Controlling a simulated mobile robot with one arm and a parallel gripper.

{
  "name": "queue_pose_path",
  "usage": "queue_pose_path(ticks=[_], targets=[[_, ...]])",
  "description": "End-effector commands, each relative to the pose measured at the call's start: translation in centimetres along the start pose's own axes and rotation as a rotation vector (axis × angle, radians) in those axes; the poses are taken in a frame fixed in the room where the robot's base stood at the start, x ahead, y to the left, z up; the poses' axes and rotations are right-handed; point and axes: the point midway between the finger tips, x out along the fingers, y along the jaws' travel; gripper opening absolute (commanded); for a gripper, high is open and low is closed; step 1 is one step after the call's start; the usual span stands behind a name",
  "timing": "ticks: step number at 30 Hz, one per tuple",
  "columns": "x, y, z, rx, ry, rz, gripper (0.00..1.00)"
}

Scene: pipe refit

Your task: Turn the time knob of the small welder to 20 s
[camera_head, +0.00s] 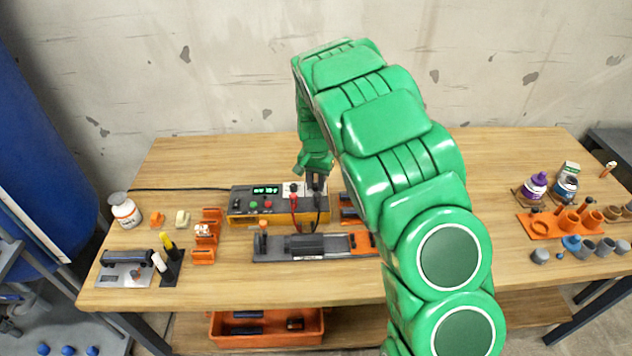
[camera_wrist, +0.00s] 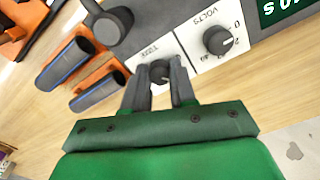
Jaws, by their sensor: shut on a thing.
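The small welder (camera_head: 240,212), a yellow and dark box with a lit green display (camera_head: 266,189), stands on the bench left of centre. In the wrist view, the time knob (camera_wrist: 160,74) is a small dark knob on a white panel below its label. My gripper (camera_wrist: 160,88) has one finger on each side of this knob and is shut on it. The fingers hide most of the knob, so its pointer and setting cannot be read. The volts knob (camera_wrist: 219,40) is beside it, free of the gripper. In the head view, my gripper (camera_head: 316,184) is at the welder's right end.
A red lead (camera_head: 295,207) and a black lead (camera_head: 317,208) come off the welder's front right. A grey fixture with orange parts (camera_head: 272,254) lies before it. Orange holders (camera_wrist: 102,72) with dark pipes are close beside the welder.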

Motion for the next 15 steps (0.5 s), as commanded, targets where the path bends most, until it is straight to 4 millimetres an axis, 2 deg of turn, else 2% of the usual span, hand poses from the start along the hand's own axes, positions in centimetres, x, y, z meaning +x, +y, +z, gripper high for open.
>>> queue_pose_path(ticks=[15], targets=[[-0.12,0.03,-0.14,0.488,0.003,0.0,0.0]])
